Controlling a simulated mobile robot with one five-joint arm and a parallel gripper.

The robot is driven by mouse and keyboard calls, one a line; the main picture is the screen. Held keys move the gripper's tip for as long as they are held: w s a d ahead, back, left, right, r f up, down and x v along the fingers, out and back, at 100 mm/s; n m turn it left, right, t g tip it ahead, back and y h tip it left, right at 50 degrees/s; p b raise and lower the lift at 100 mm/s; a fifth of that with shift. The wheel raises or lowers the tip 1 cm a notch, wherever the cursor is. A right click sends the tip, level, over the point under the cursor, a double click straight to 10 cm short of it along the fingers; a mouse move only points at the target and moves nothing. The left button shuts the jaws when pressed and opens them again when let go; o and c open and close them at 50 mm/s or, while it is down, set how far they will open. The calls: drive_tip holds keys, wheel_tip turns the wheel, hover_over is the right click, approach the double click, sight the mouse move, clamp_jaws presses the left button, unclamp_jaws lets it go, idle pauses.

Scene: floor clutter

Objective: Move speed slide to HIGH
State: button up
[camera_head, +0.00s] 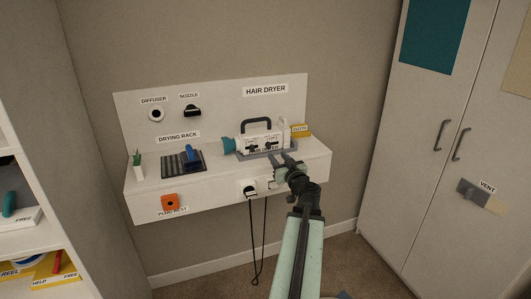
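The hair dryer (262,139) is a white body with a dark carry handle and a teal end at its left. It sits on a grey base on the white shelf, under the HAIR DRYER sign. Small dark controls (253,148) show on its front face. They are too small to tell which is the speed slide or how it is set. My gripper (277,169) is in front of and just below the dryer's right part, near the shelf's front edge. Its fingers look apart, with nothing seen between them.
A drying rack (172,168) with a blue item stands left on the shelf (222,175). A plug (250,188) with a hanging black cord is on the shelf front. A cabinet (400,150) stands right.

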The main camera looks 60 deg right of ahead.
sight(270, 146)
drive_tip(key=x, duration=0.8)
drive_tip(key=shift+c, duration=0.3)
drive_tip(key=shift+s, duration=0.1)
clamp_jaws()
idle(1.0)
